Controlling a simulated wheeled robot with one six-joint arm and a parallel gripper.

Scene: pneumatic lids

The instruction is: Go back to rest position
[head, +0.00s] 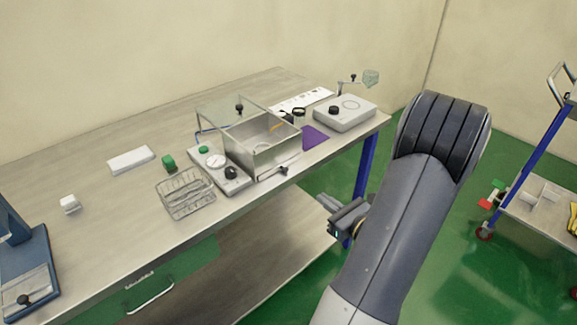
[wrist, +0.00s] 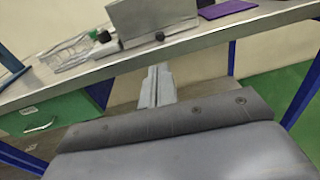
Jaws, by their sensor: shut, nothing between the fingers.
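My gripper (head: 345,216) is in front of the workbench's front edge, to the left of my large grey arm link in the head view. It is empty and away from everything on the bench. In the wrist view its closed fingers (wrist: 157,86) point up toward the bench edge, below the metal box. The steel workbench (head: 100,215) fills the middle and left of the head view. On it stands a metal box (head: 262,150) with a clear lid (head: 235,112) raised at its back. My arm hides part of the floor and the bench's right side.
Beside the box are a control panel with knobs (head: 220,170), a wire basket (head: 186,194), a purple pad (head: 315,136) and a white device (head: 345,114). A blue stand (head: 25,260) is at far left. A trolley (head: 535,205) stands right; green floor lies between.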

